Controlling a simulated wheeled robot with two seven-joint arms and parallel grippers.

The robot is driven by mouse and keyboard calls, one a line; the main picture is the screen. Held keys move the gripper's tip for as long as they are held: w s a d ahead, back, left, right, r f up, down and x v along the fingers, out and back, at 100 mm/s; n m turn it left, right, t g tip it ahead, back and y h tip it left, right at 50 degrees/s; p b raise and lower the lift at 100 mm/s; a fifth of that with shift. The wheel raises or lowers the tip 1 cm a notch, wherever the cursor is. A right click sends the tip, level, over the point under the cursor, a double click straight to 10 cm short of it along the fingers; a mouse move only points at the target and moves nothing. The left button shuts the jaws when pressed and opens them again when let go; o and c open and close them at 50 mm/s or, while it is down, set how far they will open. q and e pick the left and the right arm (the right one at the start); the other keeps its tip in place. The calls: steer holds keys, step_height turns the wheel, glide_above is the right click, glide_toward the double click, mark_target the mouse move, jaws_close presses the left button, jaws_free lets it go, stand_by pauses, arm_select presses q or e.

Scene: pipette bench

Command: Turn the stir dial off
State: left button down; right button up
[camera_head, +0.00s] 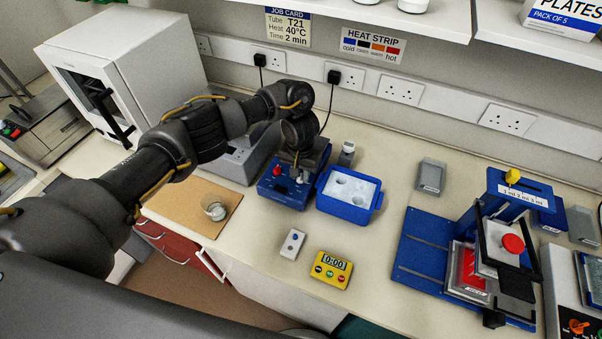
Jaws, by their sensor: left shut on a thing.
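The blue unit (285,193) stands on the bench in the middle of the view, left of a blue ice box. A small red knob (277,171) shows on its top. My left gripper (300,178) points down over the right part of this unit, to the right of the red knob. It is shut on what seems to be the stir dial, which its fingers mostly hide. I cannot read the dial's setting. My right gripper is out of view.
The blue ice box (347,211) stands close beside the unit on its right. A yellow timer (330,269) reading 0:00 and a small grey remote-like box (293,244) lie in front. A glass dish (214,208) sits on a brown mat. A blue press (430,250) stands at right.

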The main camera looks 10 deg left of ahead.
arm_select(q)
steer(key=c, duration=1.2)
jaws_free()
steer(key=shift+r, duration=0.1)
steer(key=shift+w+r, duration=0.1)
steer(key=shift+r, duration=0.15)
step_height(320, 180, up, 10)
steer(key=shift+b, duration=0.45)
